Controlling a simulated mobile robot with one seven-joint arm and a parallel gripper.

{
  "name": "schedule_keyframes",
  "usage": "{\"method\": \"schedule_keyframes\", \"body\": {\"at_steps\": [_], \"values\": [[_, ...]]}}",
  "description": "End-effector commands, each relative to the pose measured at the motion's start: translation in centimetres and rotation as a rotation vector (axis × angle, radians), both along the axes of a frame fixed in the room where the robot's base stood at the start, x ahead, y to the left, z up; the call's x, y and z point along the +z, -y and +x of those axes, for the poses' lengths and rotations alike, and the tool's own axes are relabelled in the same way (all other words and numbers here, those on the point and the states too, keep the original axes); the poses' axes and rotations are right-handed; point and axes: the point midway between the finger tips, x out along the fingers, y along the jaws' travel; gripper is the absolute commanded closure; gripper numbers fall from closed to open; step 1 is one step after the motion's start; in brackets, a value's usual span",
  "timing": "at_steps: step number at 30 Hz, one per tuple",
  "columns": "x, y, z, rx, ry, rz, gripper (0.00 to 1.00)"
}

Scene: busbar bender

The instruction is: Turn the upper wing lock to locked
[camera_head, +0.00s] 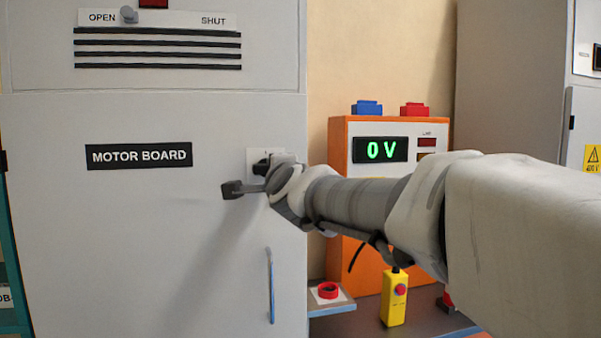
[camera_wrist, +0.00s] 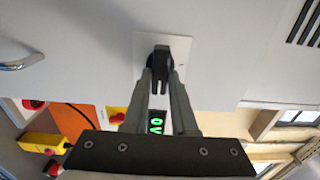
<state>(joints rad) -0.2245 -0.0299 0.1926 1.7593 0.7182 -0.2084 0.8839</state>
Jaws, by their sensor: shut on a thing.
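The upper wing lock (camera_wrist: 159,60) is a black knob on a pale square plate (camera_wrist: 187,47) on the cabinet door. In the head view the plate (camera_head: 252,154) sits right of the MOTOR BOARD label, near the door's right edge. My gripper (camera_wrist: 160,72) is shut on the wing lock, with one finger on each side of it. In the head view my gripper (camera_head: 268,166) reaches the plate from the right and covers most of the knob. The plate's markings are too small to read, so I cannot tell the lock's position.
The grey door (camera_head: 120,240) has a blue-grey handle (camera_head: 271,285) below the lock. An orange cabinet (camera_head: 340,150) with a 0 V display (camera_head: 381,150) stands to the right. A yellow box with a red button (camera_head: 394,300) stands on the bench below my arm.

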Motion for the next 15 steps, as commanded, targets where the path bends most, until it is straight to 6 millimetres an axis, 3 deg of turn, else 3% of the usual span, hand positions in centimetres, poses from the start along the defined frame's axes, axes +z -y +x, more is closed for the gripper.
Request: {"method": "schedule_keyframes", "body": {"at_steps": [5, 6, 9, 11, 15], "values": [[0.06, -0.01, 0.0, 0.0, 0.0, 0.004, 1.0], [0.06, -0.01, 0.0, 0.0, 0.0, 0.004, 0.7], [0.05, 0.0, 0.0, 0.0, 0.0, 0.003, 0.52], [0.04, 0.0, 0.0, 0.0, 0.0, 0.003, 0.45], [0.02, 0.0, 0.0, 0.0, 0.0, 0.002, 0.45]]}}
